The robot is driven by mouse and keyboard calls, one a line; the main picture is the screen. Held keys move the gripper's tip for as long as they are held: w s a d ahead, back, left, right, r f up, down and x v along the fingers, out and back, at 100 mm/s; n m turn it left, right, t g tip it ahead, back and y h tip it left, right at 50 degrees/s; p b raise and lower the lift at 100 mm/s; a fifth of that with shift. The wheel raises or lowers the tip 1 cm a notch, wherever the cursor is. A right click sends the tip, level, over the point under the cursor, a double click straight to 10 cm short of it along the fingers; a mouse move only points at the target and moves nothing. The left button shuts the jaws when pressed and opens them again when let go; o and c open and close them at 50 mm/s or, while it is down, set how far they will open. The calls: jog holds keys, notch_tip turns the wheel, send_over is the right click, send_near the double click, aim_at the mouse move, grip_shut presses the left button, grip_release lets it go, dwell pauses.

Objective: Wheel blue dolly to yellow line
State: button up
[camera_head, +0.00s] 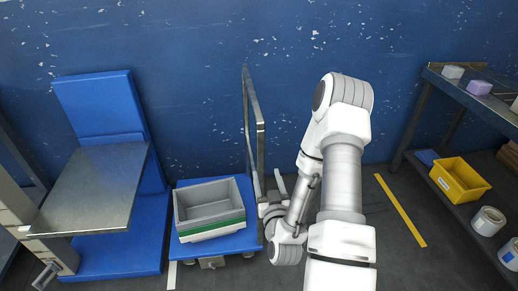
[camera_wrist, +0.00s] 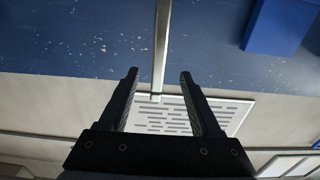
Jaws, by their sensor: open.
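The blue dolly (camera_head: 240,240) stands on the floor left of my arm, with a grey crate (camera_head: 208,205) and a green-and-white layer beneath it on its deck. Its upright metal handle (camera_head: 261,150) rises from its right side. The yellow line (camera_head: 401,210) is on the floor to the right of my arm. My gripper (camera_wrist: 158,76) is open in the wrist view, with a metal bar (camera_wrist: 162,45), apparently the dolly handle, between and beyond its fingertips. No contact can be made out. In the head view my fingers are too unclear to place beside the handle.
A blue machine with a metal table (camera_head: 95,190) stands left of the dolly. A shelf rack (camera_head: 420,105) with a yellow bin (camera_head: 460,178) and white rolls stands right of the yellow line. The blue wall (camera_head: 190,60) closes off the back.

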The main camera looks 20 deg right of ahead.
aim_at(259, 145)
jog(key=b+x, duration=0.1)
jog(key=x, duration=1.4)
jog(key=shift+w, duration=0.2)
grip_shut()
dwell(0.7)
